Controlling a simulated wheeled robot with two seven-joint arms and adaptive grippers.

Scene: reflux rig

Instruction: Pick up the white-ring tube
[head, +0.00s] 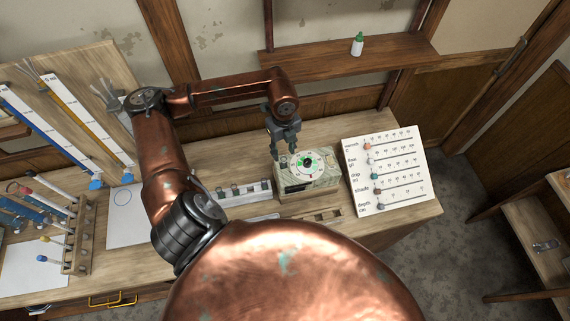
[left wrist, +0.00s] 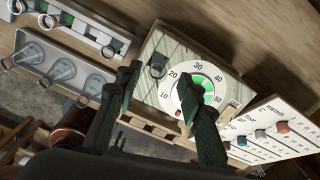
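Several thin tubes with coloured ends stand leaning in a wooden tube rack (head: 78,236) at the left of the bench in the head view. I cannot tell which of them, if any, has a white ring. My left gripper (head: 285,148) is far to the right of that rack, by the back left of a box with a round dial (head: 306,163). In the left wrist view my left gripper (left wrist: 163,112) has its two fingers apart, with the dial box (left wrist: 163,48) beyond them and nothing held. My right gripper is not in view.
A white slider board (head: 385,170) stands right of the dial box. A grey holder with small glass vessels (head: 240,192) lies to its left. Two tall scale strips (head: 75,115) lean at the back left. A green-capped bottle (head: 357,45) stands on the shelf.

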